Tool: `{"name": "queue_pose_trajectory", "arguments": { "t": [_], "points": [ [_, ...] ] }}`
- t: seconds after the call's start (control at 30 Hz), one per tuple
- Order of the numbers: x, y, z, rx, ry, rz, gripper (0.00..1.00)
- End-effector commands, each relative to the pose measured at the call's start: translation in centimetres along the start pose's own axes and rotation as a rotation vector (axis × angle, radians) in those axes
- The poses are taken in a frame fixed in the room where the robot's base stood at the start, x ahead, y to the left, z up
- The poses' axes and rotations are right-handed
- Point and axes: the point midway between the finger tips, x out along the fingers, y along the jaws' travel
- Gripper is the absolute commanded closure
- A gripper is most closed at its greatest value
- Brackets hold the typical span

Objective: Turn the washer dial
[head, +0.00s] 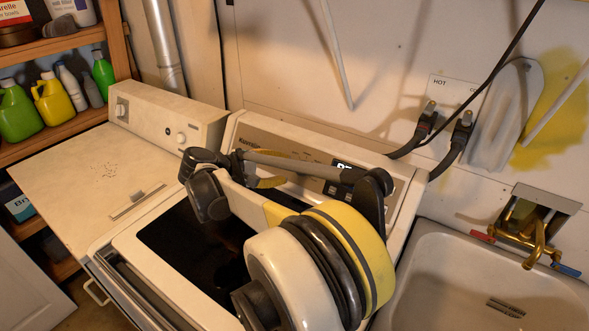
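The right-hand machine, with a dark glass lid, looks like the washer (180,232). Its rear control panel (262,135) carries a lit display (343,165) and small buttons. My arm crosses in front of this panel and covers parts of it. I cannot make out a dial on its visible parts. The dark far end of my arm, apparently my gripper (374,196), is near the panel's right part. Its fingers are hidden behind my arm's yellow and white joint, so neither their opening nor any contact shows.
A second white machine (80,180) on the left has a round knob (182,138) and another knob (120,110) on its panel. Wooden shelves (60,130) with bottles stand far left. A sink (450,275) with a brass faucet (538,245) is at right. Hoses (425,135) run down behind.

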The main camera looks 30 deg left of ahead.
Motion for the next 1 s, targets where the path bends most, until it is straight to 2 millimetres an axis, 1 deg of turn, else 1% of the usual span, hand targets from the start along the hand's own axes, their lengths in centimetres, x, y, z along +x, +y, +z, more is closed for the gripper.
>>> {"name": "queue_pose_trajectory", "arguments": {
  "t": [0.03, 0.1, 0.2, 0.33, 0.87, 0.97, 1.0],
  "points": [
    [-1.1, 0.0, 0.0, -0.001, 0.001, 0.000, 0.64],
    [-2.4, 0.0, 0.0, -0.001, 0.001, 0.001, 0.64],
    [-3.6, 0.0, 0.0, 0.000, -0.001, 0.000, 0.64],
    [-4.5, 0.0, 0.0, 0.001, -0.001, 0.000, 0.64],
    [-4.5, 0.0, 0.1, 0.001, -0.001, -0.001, 0.64],
    [-3.9, 0.6, 0.9, 0.012, -0.004, -0.015, 0.64],
    [-3.3, 1.0, 1.8, 0.023, -0.007, -0.028, 0.64]
  ]
}}
